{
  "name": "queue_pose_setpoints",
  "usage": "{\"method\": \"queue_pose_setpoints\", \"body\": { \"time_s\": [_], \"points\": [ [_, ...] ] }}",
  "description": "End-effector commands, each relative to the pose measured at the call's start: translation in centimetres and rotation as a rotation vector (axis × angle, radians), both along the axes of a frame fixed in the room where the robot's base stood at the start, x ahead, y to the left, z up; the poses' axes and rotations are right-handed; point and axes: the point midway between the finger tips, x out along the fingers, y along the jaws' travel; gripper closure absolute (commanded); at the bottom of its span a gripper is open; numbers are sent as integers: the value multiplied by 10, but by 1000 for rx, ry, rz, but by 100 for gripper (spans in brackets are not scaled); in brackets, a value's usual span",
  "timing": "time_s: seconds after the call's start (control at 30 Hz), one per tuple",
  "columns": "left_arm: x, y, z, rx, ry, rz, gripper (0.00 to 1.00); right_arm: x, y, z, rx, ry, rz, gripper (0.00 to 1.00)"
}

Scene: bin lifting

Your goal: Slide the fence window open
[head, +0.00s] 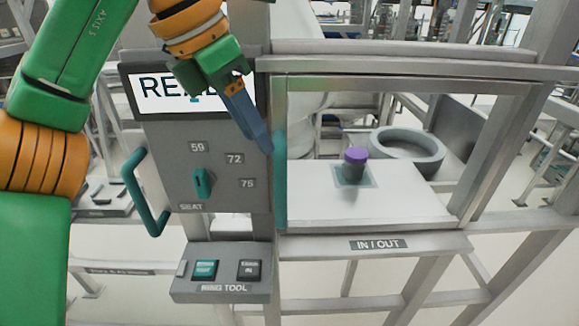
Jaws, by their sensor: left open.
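The fence window (276,100) is a grey-framed opening in the fence, right of the control panel. A tall teal handle (281,185) stands upright along its left edge. Through the window I see a white table; I cannot tell whether a clear pane covers the opening. My left gripper (266,146) reaches down from the upper left, in front of the panel. Its blue-grey fingers are open, and their tips are at the upper left side of the teal handle. I cannot tell if they touch it. My right gripper is out of view.
The grey control panel (180,155) has a screen, a seat dial and a teal side handle (146,195). A button box (222,272) juts out below. Behind the window, a purple-capped object (355,165) stands on the white table (315,205), near a grey ring (408,145).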

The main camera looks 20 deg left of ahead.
Motion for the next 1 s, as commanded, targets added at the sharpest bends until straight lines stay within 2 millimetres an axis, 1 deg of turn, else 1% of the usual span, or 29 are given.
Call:
{"method": "queue_pose_setpoints", "body": {
  "time_s": [0.07, 0.2, 0.4, 0.5, 0.63, 0.87, 0.9, 0.97, 1.0],
  "points": [
    [2, -1, -8, 2, 3, -1, 58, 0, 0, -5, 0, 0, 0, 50],
    [11, -9, -41, 3, 5, -5, 58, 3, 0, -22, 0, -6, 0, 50],
    [26, -22, -85, 3, 5, -5, 58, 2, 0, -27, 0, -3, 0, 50],
    [32, -27, -99, 1, 4, -6, 58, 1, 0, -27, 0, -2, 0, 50],
    [35, -30, -110, 0, 3, -5, 58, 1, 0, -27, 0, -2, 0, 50],
    [36, -31, -111, -1, 2, -5, 58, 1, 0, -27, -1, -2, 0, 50],
    [36, -31, -111, -1, 2, -5, 61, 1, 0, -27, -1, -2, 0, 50],
    [36, -31, -111, -1, 1, -6, 77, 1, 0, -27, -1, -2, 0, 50],
    [36, -31, -111, -1, 2, -6, 88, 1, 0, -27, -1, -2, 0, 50]
  ]
}}
